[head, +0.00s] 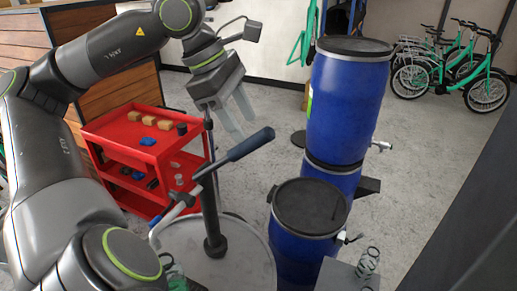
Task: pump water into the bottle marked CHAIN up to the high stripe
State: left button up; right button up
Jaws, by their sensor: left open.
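A hand pump (211,190) with a dark upright tube stands on a pale round drum top (245,258) at the bottom centre. Its lever has a dark blue grip (250,144) that slants up to the right. A bent metal spout (172,215) comes off the pump to the left. My left gripper (245,122) is open and empty, its fingers pointing down just above the lever grip; whether they touch it I cannot tell. I cannot make out a bottle marked CHAIN or a stripe. My left arm covers the lower left. My right gripper is not in view.
A red cart (135,145) with small items stands behind the pump to the left. Blue barrels (345,110) with dark lids and taps stand to the right. Green bikes (470,75) are far back on the right. Grey floor is open between.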

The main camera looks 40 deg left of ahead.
aim_at(251, 137)
pick_arm(q)
jog(key=p+x, duration=0.2)
jog(key=x, duration=0.4)
jog(key=shift+d+f, duration=0.15)
jog(key=shift+d, duration=0.05)
jog(key=shift+w+f, duration=0.35)
jog(key=shift+f, duration=0.3)
jog(key=shift+d, duration=0.1)
grip_shut()
